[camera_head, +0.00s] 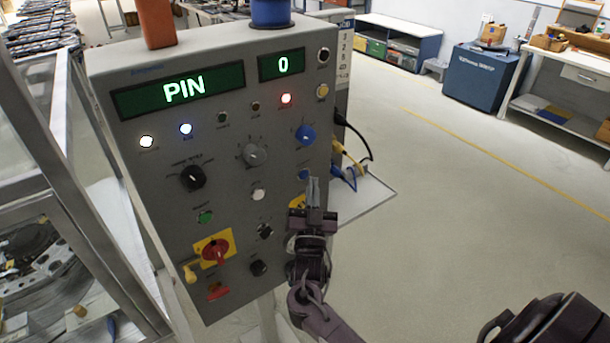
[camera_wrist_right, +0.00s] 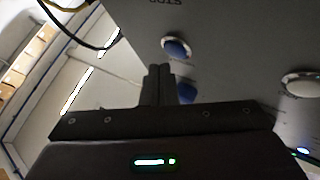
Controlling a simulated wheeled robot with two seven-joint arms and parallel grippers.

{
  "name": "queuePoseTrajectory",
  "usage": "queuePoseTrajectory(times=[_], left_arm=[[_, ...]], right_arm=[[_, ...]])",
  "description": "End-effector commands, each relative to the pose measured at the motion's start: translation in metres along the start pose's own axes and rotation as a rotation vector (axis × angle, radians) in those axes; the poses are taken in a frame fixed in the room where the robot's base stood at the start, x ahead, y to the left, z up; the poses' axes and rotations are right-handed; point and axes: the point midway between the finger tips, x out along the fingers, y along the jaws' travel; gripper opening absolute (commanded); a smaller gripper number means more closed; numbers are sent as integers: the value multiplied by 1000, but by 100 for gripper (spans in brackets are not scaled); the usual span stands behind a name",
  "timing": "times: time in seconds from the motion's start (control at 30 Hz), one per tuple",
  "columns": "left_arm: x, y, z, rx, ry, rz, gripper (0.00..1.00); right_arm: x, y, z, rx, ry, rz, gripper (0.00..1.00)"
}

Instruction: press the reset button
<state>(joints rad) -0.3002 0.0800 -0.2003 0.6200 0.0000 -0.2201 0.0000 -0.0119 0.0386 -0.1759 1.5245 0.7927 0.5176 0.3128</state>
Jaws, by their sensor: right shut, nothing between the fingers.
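The grey control panel (camera_head: 225,150) stands tilted in the head view, with several buttons, knobs and lamps. Its small labels are too blurred to tell which is the reset button. A blue button (camera_head: 303,174) sits near its right edge, a white button (camera_head: 258,195) left of that, and a green button (camera_head: 205,217) further left. My right gripper (camera_head: 314,187) is shut and empty before the panel's right edge, just below the blue button. In the right wrist view the shut fingers (camera_wrist_right: 158,78) point at the panel near a ringed blue button (camera_wrist_right: 177,48); contact is unclear.
The panel displays (camera_head: 184,88) read PIN and 0. A red switch on a yellow plate (camera_head: 215,250) sits low left. Cables (camera_head: 352,160) hang by the right edge. A metal-framed enclosure (camera_head: 85,190) stands left. The floor (camera_head: 450,210) at right is clear.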

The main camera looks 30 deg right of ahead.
Motion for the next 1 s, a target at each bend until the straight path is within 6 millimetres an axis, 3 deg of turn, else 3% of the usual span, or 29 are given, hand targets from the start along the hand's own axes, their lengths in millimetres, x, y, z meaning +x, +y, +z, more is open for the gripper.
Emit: queuePoseTrajectory(times=[1.0], left_arm=[[6, 0, 1, -1, 0, 0, 41]], right_arm=[[6, -4, 4, 0, 0, 0, 0]])
